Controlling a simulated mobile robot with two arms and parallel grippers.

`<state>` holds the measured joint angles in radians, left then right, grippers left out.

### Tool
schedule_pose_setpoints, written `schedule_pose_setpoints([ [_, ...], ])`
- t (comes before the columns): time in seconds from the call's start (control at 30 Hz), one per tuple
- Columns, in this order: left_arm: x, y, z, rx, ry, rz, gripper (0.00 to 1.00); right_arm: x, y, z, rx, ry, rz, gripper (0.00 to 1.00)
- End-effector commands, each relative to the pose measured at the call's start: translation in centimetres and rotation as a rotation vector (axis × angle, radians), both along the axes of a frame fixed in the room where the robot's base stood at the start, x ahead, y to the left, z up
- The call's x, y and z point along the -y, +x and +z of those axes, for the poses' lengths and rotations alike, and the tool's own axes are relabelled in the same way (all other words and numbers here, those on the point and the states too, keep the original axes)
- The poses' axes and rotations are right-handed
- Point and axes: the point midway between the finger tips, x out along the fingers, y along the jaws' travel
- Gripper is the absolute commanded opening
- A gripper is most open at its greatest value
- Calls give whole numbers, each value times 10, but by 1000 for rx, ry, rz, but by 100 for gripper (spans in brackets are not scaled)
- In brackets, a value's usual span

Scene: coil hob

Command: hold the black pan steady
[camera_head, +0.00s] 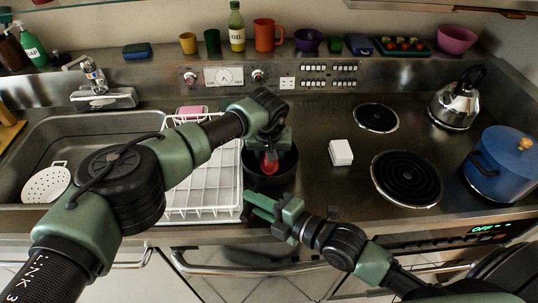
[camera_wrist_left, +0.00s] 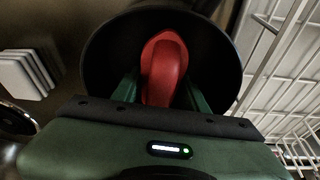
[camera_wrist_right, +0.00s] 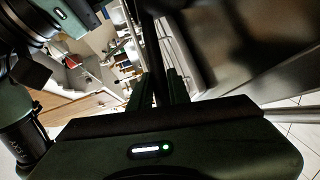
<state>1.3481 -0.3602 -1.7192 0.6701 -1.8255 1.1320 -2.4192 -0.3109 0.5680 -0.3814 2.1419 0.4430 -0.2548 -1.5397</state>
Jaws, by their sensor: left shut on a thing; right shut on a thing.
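The black pan (camera_head: 286,180) stands on the steel worktop between the dish rack and the hob. In the left wrist view the pan (camera_wrist_left: 103,62) is seen from above, filling the middle. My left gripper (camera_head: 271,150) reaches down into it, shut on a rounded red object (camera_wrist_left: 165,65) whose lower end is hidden. My right gripper (camera_head: 255,203) is at the pan's near side, at the worktop's front edge. It is shut on a dark bar (camera_wrist_right: 157,65), which looks like the pan's handle; the join is hard to see.
A white wire dish rack (camera_head: 205,190) stands close left of the pan, beside the sink (camera_head: 100,130). A small white block (camera_head: 340,152) lies to the right. Coil burners (camera_head: 406,178), a kettle (camera_head: 457,100) and a blue pot (camera_head: 500,165) are further right.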

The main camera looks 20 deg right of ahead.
Motion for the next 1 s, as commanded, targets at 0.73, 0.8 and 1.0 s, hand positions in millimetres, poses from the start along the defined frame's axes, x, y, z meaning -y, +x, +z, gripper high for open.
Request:
schedule_pose_setpoints([
  [0.73,-1,-1,74,3,0,-1,0,1,-2,-7,-19,-3,0,0],
  [0.8,-1,-1,80,3,-1,0,0,1,-2,-7,-19,-3,-1,0],
  [1.0,-1,-2,90,2,-1,0,0,1,-2,-7,-19,-3,-1,0],
])
